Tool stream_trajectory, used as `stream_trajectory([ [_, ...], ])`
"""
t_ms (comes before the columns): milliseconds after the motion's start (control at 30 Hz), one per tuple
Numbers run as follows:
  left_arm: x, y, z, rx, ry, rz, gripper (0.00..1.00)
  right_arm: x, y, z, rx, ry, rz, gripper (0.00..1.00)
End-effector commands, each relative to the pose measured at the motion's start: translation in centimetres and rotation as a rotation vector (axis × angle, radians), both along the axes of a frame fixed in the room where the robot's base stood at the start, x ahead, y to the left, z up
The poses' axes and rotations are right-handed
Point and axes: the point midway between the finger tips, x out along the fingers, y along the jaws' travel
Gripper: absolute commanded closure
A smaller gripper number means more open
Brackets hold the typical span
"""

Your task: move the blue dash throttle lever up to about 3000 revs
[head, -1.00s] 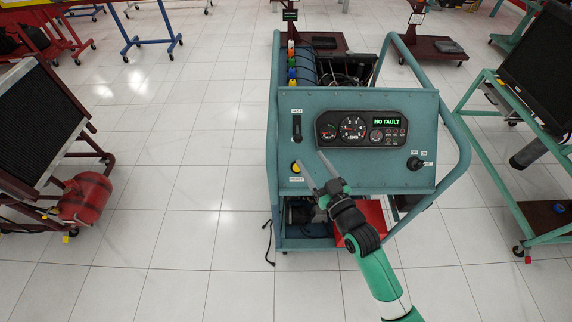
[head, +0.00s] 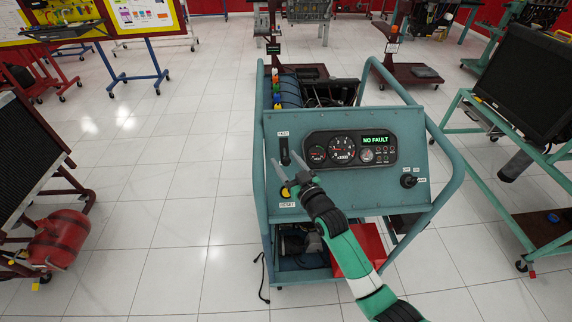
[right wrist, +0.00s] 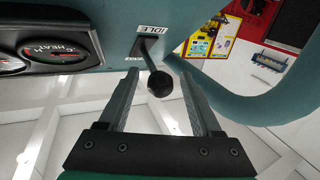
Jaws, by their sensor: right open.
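The teal-blue dash panel (head: 400,200) faces me on the engine trainer. The throttle lever (head: 284,151) stands in a dark slot at the panel's left, under a small label. In the right wrist view its black round knob (right wrist: 160,84) shows close up, beside an IDLE label. My right gripper (head: 282,167) is open, its fingers reaching up to the lever. In the right wrist view the open fingers (right wrist: 160,76) lie on either side of the knob, with gaps visible; contact is not evident. The rev gauge (head: 342,150) is too small to read. My left gripper is out of view.
A green display (head: 375,140) reads NO FAULT. A yellow button (head: 285,192) sits below the lever and a black key switch (head: 408,181) at the panel's right. A curved teal tube frame (head: 452,160) borders the panel.

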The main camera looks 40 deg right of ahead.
Motion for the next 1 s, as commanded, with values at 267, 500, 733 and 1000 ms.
stream_trajectory([
  [267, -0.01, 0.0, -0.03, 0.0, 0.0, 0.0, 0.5, 0.22, -0.05, 0.07, 0.0, 0.0, 0.0, 0.36],
  [500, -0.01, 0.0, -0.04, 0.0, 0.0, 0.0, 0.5, 0.2, -0.03, 0.06, 0.0, 0.0, 0.0, 0.79],
  [733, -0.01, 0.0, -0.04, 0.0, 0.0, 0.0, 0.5, 0.2, 0.0, 0.05, 0.0, 0.0, 0.001, 1.0],
  [1000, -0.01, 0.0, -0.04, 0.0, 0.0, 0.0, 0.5, 0.2, 0.04, 0.05, 0.001, 0.0, 0.002, 1.0],
])
